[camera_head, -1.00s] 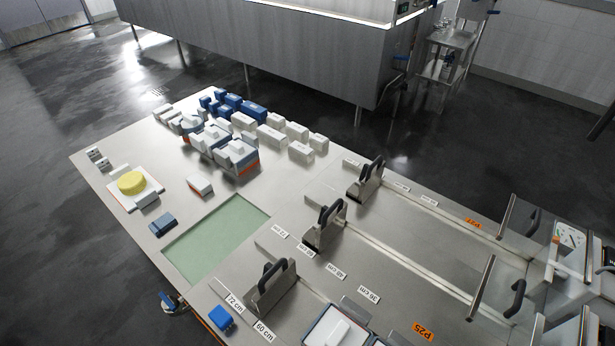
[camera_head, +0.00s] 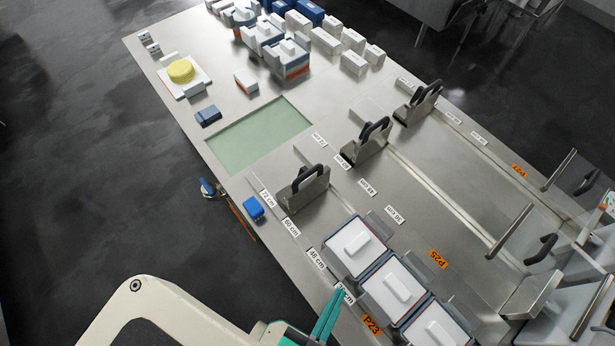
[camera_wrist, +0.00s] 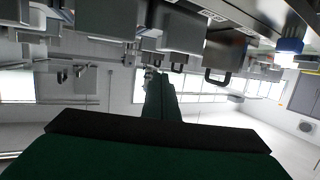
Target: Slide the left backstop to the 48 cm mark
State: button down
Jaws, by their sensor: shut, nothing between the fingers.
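The left backstop (camera_head: 300,194), a metal block with a dark loop handle, stands upright in the lane nearest my arm, beside the 72 cm (camera_head: 267,198) and 60 cm (camera_head: 291,227) labels. The 48 cm label (camera_head: 316,258) lies on the table edge strip, nearer my gripper. My gripper (camera_head: 330,314) has teal fingers, shut and empty, by the partly covered 36 cm label (camera_head: 345,293). It is apart from the backstop. In the wrist view the dark green fingers (camera_wrist: 160,95) point ahead, and a metal block with a dark handle (camera_wrist: 217,75) shows upside down.
White-topped moulds (camera_head: 355,246) fill the lane past the 48 cm label, close to my gripper. A blue box (camera_head: 253,208) sits on the edge near 72 cm. Two other backstops (camera_head: 368,143) (camera_head: 418,105) stand in farther lanes. A green inset (camera_head: 258,135) lies bare.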

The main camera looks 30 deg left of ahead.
dwell(0.4)
jog(key=c, duration=1.7)
grip_release()
jog(key=shift+w+a, duration=0.15)
jog(key=shift+w, duration=0.05)
jog(key=m+t+h, duration=0.1)
jog(key=m+h, duration=0.6)
send_near(318, 167)
jog(key=shift+w+a+f, duration=0.15)
jog(key=shift+f, duration=0.35)
jog(key=x, duration=1)
